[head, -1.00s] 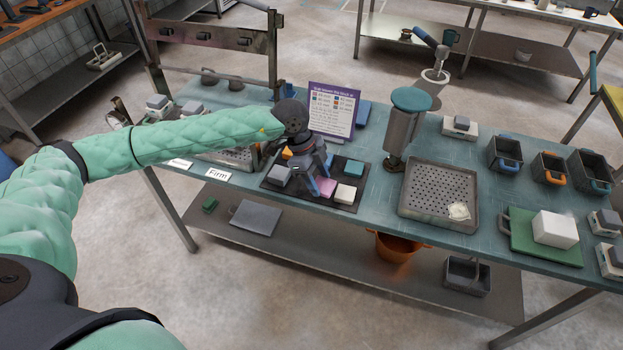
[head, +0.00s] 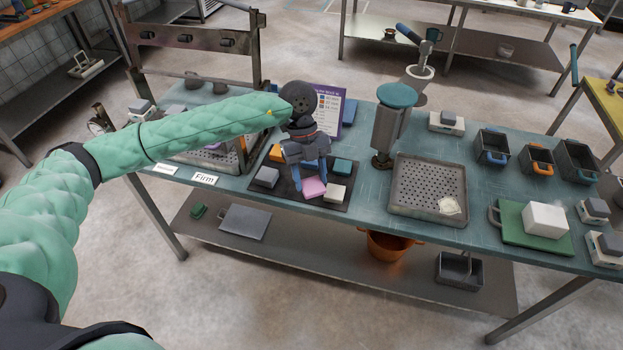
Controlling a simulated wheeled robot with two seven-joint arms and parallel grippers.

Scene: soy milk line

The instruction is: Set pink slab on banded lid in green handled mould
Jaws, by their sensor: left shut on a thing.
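The pink slab (head: 313,187) is at the front middle of a dark tray (head: 322,203). My left gripper (head: 313,177) points down from above with its blue fingers at the slab and is shut on it. I cannot tell whether the slab is clear of the tray. The dark mould (head: 576,162) at the far right of the row has a teal-green handle. A banded lid cannot be made out at this size. My right gripper is out of view.
Grey, orange, teal and cream slabs share the tray. A purple-headed sign (head: 326,108) stands behind. To the right are a teal-topped metal press (head: 389,125), a perforated tray (head: 428,187), a white block (head: 545,219) on a green board, and blue- (head: 491,146) and orange-handled (head: 536,157) moulds.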

